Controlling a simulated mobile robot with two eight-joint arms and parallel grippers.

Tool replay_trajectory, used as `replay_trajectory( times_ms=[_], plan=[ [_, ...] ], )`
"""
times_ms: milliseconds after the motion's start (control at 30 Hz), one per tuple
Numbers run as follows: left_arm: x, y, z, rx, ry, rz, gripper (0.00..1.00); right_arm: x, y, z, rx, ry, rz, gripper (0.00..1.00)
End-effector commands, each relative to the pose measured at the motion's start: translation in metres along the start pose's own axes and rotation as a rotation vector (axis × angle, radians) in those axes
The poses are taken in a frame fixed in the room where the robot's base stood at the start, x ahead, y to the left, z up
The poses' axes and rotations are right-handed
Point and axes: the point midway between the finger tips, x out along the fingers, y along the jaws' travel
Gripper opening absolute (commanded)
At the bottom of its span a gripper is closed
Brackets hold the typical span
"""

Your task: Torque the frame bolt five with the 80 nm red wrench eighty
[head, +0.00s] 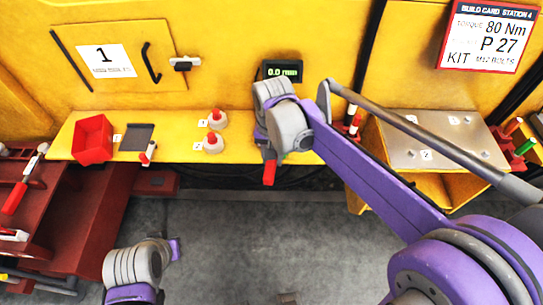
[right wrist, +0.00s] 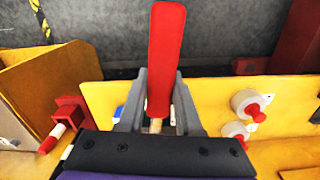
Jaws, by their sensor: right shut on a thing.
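My right gripper (head: 270,150) is shut on a red-handled tool (head: 269,173), which hangs down just past the yellow shelf's front edge. In the right wrist view the tool's long red handle (right wrist: 166,60) stands between the two grey fingers (right wrist: 158,110), with a pale neck below it. No marking is readable on it, so I cannot tell if it is the 80 Nm wrench. My left gripper (head: 174,248) is low at the left over the floor; its jaws are not clear. I cannot pick out frame bolt five.
The yellow shelf (head: 250,152) holds a red bin (head: 93,139) and two white round pieces with red knobs (head: 217,119). Another red-handled tool (head: 16,197) lies on the left rack. A metal plate (head: 445,140) is at right. The build card (head: 486,36) reads 80 Nm. Grey floor is clear.

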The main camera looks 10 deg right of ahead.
Motion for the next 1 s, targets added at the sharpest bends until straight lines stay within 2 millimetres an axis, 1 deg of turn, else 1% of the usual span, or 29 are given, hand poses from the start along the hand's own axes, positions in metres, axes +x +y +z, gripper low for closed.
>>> replay_trajectory(
  times_ms=[200,700,1000],
  plan=[
    [0.000,0.000,0.000,0.000,0.000,0.000,0.00,-0.001,0.001,-0.001,-0.004,0.001,0.000,0.00],
    [0.000,0.000,0.000,0.000,0.000,0.000,0.00,0.000,0.015,-0.001,-0.075,0.001,0.000,0.00],
    [0.000,0.000,0.000,0.000,0.000,0.000,0.00,0.000,0.019,-0.001,-0.099,0.001,-0.001,0.00]
  ],
)
